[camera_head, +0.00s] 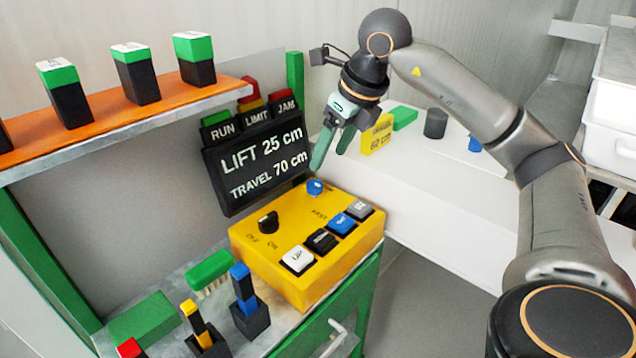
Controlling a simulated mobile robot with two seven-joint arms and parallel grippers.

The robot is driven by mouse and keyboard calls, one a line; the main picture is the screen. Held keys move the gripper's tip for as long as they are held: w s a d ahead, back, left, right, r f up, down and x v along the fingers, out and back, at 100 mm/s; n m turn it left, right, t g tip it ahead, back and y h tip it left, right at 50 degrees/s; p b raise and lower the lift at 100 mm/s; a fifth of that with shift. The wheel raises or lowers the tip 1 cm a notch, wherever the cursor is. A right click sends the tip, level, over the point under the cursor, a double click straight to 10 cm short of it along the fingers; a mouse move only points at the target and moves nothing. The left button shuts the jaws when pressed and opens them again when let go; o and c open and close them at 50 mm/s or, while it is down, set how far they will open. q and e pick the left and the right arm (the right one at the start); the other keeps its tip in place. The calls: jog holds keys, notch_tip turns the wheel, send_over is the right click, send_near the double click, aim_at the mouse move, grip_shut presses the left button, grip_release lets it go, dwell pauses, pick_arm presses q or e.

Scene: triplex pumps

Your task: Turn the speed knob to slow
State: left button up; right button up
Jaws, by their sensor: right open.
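A yellow control box (283,271) sits on the green-framed bench. A small blue knob (315,187) is at its back edge, near a label that seems to read FAST; which way it points is too small to tell. A black knob (268,222) stands nearer the front left, by the OFF and ON labels. My right gripper (329,162) is open, its green-grey fingers pointing down. Nothing is between the fingers. My left gripper is not in view.
White, black, blue and grey buttons (320,241) line the box's right side. A black display (257,160) stands behind it. An orange shelf (98,114) with black-green blocks hangs at upper left. A yellow block (377,134) is on the white counter (440,190).

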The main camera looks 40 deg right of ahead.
aim_at(316, 184)
jog(key=x, duration=0.8)
jog(key=shift+f+b, duration=0.15)
jog(key=shift+b, duration=0.2)
grip_shut()
